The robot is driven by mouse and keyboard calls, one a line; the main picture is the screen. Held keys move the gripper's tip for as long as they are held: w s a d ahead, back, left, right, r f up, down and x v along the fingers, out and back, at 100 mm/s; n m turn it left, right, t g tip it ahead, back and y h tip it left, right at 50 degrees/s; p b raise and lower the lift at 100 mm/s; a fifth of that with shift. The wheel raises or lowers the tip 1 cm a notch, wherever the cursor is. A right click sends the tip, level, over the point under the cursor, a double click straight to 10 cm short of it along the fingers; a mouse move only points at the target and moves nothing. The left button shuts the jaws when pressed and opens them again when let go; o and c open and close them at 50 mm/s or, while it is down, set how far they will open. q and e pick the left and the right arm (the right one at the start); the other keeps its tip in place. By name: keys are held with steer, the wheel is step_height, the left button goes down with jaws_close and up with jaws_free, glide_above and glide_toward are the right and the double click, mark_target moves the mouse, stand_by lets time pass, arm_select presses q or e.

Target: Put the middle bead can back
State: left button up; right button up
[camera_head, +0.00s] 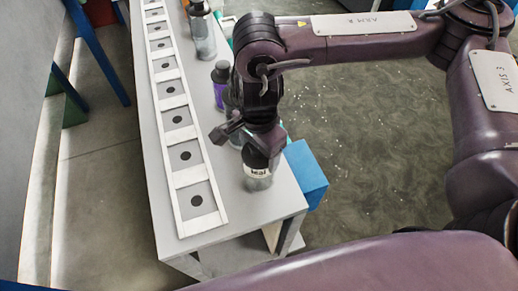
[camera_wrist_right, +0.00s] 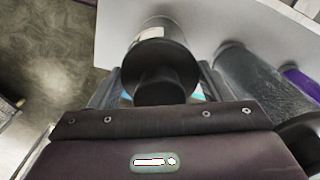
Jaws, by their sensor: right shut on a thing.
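My right gripper (camera_head: 248,138) is shut on a grey can with a white label (camera_head: 257,172), near the front end of the long table. The can looks upright; I cannot tell whether its base touches the table. In the right wrist view my gripper (camera_wrist_right: 160,85) has its fingers either side of the dark top of the can (camera_wrist_right: 160,50). A can with a purple band (camera_head: 220,88) and a grey can (camera_head: 202,40) stand farther back on the table. Another can is partly hidden behind my gripper. My left gripper is out of view.
A white ladder-like strip with dark round spots (camera_head: 186,156) runs along the left side of the grey table (camera_head: 275,210). A blue box (camera_head: 306,173) stands at the table's right side. In the wrist view, a grey can (camera_wrist_right: 255,82) is close beside the right finger.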

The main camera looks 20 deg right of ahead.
steer(key=shift+w+f, duration=0.1)
steer(key=shift+f, duration=0.1)
steer(key=shift+f, duration=0.2)
steer(key=o, duration=1.7)
steer(key=shift+r, duration=0.2)
steer(key=shift+r, duration=0.2)
step_height(320, 180, up, 12)
steer(key=shift+f+b, duration=0.15)
steer(key=shift+b, duration=0.3)
